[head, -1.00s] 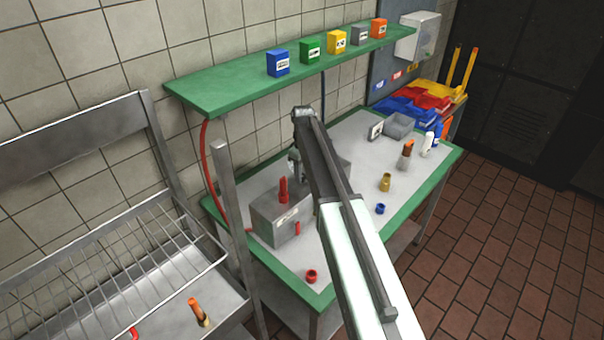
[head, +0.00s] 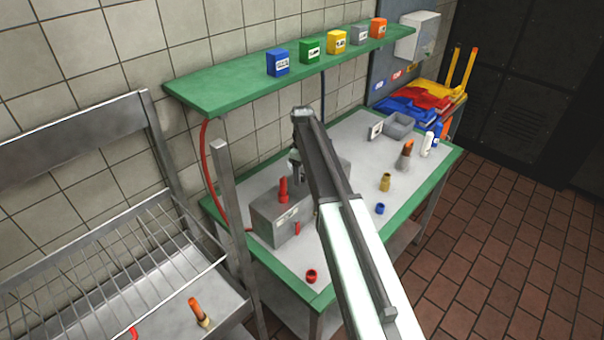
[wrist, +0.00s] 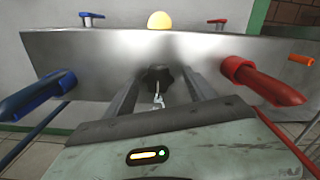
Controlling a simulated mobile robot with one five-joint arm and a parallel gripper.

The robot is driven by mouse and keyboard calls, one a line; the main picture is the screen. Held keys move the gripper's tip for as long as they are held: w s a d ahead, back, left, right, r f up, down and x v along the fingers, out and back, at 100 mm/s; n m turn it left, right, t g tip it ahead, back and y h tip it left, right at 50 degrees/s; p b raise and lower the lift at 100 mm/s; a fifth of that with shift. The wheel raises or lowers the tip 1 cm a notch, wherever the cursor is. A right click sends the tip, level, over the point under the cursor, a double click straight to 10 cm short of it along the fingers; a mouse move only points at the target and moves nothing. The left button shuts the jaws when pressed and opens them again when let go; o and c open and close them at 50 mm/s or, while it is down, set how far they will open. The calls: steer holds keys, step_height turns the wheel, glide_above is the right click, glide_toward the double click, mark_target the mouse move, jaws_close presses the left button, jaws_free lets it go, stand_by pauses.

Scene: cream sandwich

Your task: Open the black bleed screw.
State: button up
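The black bleed screw (wrist: 157,77) shows as a dark lobed knob on the front of the metal box (wrist: 75,60) in the wrist view. A small pale metal piece hangs just below it. My gripper (wrist: 160,82) has one finger on each side of the screw, apart from each other. I cannot tell whether either finger touches it. In the head view the box (head: 268,222) stands on the bench.
A blue handle (wrist: 40,97) and a red handle (wrist: 262,82) stick out on either side of my gripper. A yellow dome (wrist: 160,20) tops the box. The green shelf (head: 225,88) overhangs the bench (head: 335,150); loose fittings lie to the right.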

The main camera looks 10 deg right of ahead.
mark_target(303, 176)
steer(key=shift+w, duration=0.1)
step_height(303, 176, up, 8)
steer(key=p, duration=0.8)
steer(key=shift+f, duration=0.1)
stand_by(2.4)
